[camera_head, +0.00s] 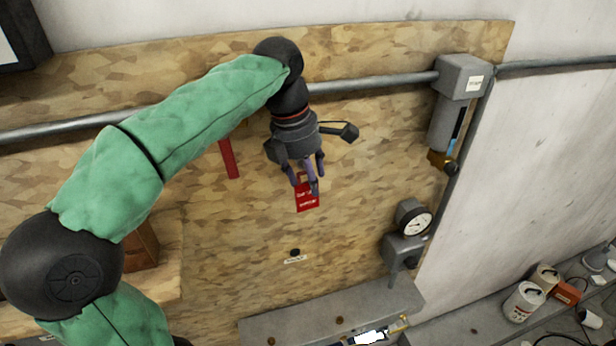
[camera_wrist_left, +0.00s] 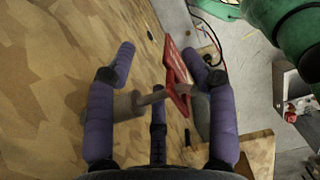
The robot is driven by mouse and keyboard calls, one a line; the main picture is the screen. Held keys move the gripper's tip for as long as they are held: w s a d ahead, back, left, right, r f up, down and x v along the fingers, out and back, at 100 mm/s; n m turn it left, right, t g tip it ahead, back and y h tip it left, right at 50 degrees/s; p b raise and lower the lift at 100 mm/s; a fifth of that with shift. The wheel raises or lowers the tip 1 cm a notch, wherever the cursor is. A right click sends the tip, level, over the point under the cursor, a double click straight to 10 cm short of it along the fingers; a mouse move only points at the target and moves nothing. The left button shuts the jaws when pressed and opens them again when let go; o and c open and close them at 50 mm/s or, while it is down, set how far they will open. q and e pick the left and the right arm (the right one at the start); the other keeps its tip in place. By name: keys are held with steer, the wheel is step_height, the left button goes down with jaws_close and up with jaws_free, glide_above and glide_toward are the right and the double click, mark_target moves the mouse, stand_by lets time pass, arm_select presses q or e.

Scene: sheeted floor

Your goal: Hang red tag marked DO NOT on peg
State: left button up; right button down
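The red tag (camera_head: 307,202) with white lettering is in front of the wooden board, just below my left gripper (camera_head: 306,182). In the left wrist view the tag (camera_wrist_left: 176,78) is edge-on, between the spread purple fingers of my left gripper (camera_wrist_left: 160,62) and nearer the right-hand finger. The fingers are wide apart and do not appear clamped on it. A pale peg (camera_wrist_left: 152,97) stands out from the board between the fingers and meets the tag's lower part. I cannot tell whether it passes through the tag's hole. My right gripper is out of view.
A pipe (camera_head: 375,83) crosses the board to a grey box (camera_head: 461,77). A red strip (camera_head: 229,158) is left of the gripper. A black knob (camera_head: 295,252) is below the tag, and a gauge (camera_head: 415,222) stands right. A grey ledge (camera_head: 300,318) runs underneath.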

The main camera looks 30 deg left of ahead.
arm_select(q)
steer(key=shift+w+f, duration=0.1)
stand_by(0.6)
steer(key=v, duration=1.2)
